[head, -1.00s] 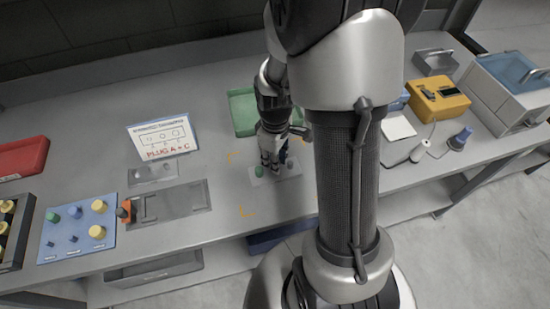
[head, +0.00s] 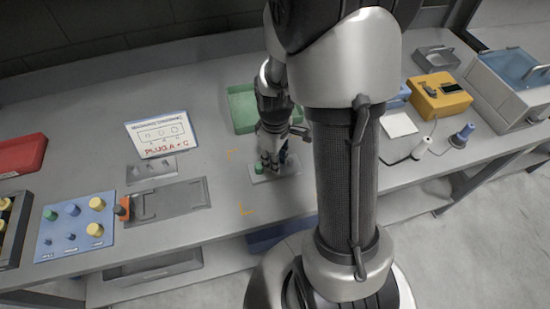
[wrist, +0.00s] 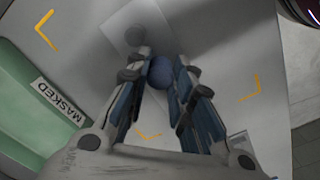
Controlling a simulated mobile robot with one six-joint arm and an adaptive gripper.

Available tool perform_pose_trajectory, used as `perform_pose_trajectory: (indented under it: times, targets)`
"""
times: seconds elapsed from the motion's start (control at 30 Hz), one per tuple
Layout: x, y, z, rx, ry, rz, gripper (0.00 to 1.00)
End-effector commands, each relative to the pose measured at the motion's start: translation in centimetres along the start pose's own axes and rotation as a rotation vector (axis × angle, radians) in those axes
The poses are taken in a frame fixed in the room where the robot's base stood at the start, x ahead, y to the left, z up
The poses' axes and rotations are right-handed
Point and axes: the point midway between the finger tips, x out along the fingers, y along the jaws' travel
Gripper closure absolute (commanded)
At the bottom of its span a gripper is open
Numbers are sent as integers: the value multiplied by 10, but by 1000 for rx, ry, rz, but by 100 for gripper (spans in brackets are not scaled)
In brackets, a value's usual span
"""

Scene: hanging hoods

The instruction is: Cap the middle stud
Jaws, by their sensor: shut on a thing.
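My gripper (head: 270,165) points down over a small pale plate (head: 285,177) on the bench. In the wrist view my gripper (wrist: 160,85) is shut on a round blue cap (wrist: 160,72) between its fingers. A green cap (head: 259,169) stands at the left end of the plate, just beside my fingers.
A green tray (head: 241,108) lies behind the plate. A blue board (head: 75,240) with several coloured caps stands at left, beside an orange piece (head: 123,208) and a grey fixture (head: 175,205). A sign (head: 161,133) stands behind. A yellow box (head: 440,96) is at right.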

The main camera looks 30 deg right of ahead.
Motion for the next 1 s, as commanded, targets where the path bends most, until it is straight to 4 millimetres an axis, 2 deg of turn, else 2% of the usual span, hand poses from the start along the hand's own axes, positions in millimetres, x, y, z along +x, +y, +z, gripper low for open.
perform_pose_trajectory:
  times: [0.4, 0.43, 0.77, 1.0]
  targets:
    - [4, 0, 0, 0, 0, 0, 89]
    - [4, 0, 0, 0, 0, 0, 78]
    - [3, 0, 0, 0, 0, 0, 56]
    - [3, 0, 0, 0, 0, 0, 55]
